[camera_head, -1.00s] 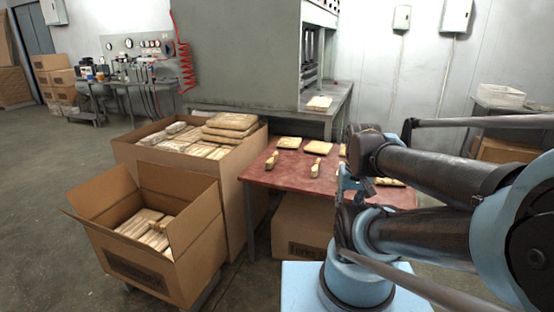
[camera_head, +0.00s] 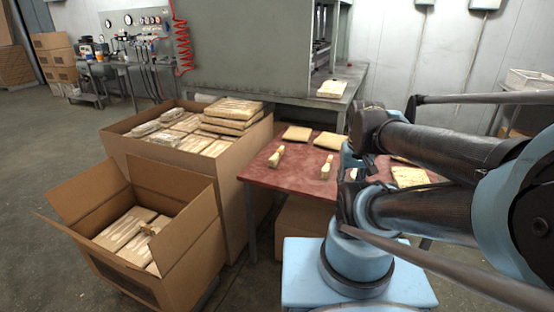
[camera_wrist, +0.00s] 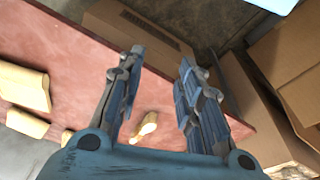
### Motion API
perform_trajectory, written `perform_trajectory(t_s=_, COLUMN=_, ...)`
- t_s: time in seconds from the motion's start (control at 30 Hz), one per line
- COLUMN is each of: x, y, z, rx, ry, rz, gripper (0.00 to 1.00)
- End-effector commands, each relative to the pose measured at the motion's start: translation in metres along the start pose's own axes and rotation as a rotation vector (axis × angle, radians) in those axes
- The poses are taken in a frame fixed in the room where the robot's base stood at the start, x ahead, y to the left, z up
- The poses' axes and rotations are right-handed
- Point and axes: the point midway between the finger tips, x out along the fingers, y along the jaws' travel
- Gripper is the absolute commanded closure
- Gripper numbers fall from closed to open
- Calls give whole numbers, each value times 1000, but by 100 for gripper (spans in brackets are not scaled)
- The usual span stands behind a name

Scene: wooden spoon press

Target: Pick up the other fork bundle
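Two small pale, narrow-waisted bundles lie apart on the red table (camera_head: 262,172): a left bundle (camera_head: 276,156) near the table's left edge and a right bundle (camera_head: 326,168) nearer my arm. In the wrist view, one bundle (camera_wrist: 146,126) shows between the finger bases, lying on the red tabletop beyond the gripper. My gripper (camera_wrist: 162,62) is open, its two blue fingers spread with nothing held between them. In the head view the gripper is partly hidden by my arm, right of the right bundle.
Flat wrapped packs (camera_head: 297,133) lie toward the table's back, another pack (camera_head: 411,177) at its right. A big carton (camera_head: 240,178) full of packs stands left of the table. An open carton (camera_head: 108,266) stands in front of it. A grey press (camera_head: 262,50) is behind.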

Motion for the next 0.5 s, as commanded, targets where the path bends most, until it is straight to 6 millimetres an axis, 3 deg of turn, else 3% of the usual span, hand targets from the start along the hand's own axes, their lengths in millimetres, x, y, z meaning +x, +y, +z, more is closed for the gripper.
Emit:
perform_trajectory(t_s=0.03, x=0, y=0, z=0, rx=0, ry=0, rz=0, gripper=67)
perform_trajectory(t_s=0.1, x=-2, y=0, z=1, rx=-3, ry=3, rz=0, gripper=57)
perform_trajectory(t_s=0.23, x=-10, y=-1, z=0, rx=-61, ry=13, rz=4, gripper=57)
perform_trajectory(t_s=0.5, x=-33, y=-13, z=-55, rx=-480, ry=16, rz=36, gripper=57)
